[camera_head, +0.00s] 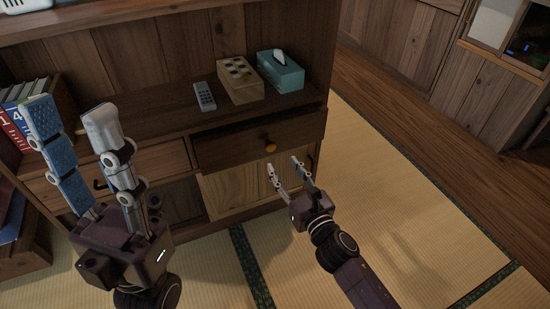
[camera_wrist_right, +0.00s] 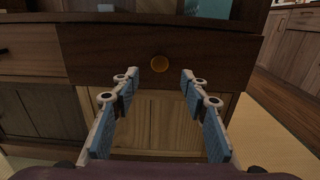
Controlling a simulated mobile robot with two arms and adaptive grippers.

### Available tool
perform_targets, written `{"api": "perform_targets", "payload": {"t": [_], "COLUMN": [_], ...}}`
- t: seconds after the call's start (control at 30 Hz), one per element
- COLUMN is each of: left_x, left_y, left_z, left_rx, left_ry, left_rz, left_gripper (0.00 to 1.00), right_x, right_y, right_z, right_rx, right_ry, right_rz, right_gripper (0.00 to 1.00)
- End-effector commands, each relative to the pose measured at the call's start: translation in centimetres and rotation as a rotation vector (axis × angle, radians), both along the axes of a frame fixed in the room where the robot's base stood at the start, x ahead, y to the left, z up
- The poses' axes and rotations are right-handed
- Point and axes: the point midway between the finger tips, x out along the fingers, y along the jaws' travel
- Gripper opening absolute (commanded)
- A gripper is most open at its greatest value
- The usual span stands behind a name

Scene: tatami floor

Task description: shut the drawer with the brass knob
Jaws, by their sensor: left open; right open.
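The dark wooden drawer (camera_head: 235,149) with the round brass knob (camera_head: 270,149) is at the right of the cabinet. It stands out a little from the cabinet, with a dark gap above its front. In the right wrist view the drawer front (camera_wrist_right: 215,55) and the knob (camera_wrist_right: 159,63) are straight ahead. My right gripper (camera_head: 283,165) is open and empty, just in front of and below the knob. Its fingertips (camera_wrist_right: 159,82) are spread either side below the knob; I cannot tell whether they touch the drawer. My left gripper (camera_head: 70,112) is open and empty, raised in front of the cabinet's left part.
A paler drawer (camera_head: 150,163) with a dark handle is to the left. Books (camera_head: 20,115) stand at far left. Tatami floor (camera_head: 400,200) is clear at right.

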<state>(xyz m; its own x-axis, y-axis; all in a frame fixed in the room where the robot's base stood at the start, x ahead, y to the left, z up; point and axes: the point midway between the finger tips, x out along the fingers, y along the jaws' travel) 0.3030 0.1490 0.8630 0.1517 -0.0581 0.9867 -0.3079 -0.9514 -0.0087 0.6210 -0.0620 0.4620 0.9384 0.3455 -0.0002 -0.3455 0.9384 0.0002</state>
Motion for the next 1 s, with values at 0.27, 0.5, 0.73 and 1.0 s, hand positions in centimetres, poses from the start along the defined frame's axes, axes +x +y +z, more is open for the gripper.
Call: {"api": "perform_targets", "payload": {"t": [0.27, 0.5, 0.73, 1.0], "left_x": [-0.1, -0.1, -0.1, 0.0], "left_y": [0.0, -0.2, -0.3, -0.3], "left_z": [0.3, 0.8, 1.2, 1.2], "left_rx": [-0.001, 0.004, 0.006, 0.007], "left_ry": [-0.039, -0.073, -0.088, -0.085], "left_rz": [0.001, 0.003, 0.004, 0.004], "left_gripper": [0.41, 0.41, 0.41, 0.41], "right_x": [3.0, 6.0, 7.2, 7.2], "right_y": [1.2, 2.3, 2.7, 2.7], "right_z": [-0.1, -0.1, 0.0, 0.1], "right_rx": [0.0, -0.001, 0.001, 0.0], "right_ry": [-0.002, -0.001, 0.001, 0.001], "right_rz": [0.001, -0.001, 0.0, 0.0], "right_gripper": [0.41, 0.41, 0.41, 0.38]}}
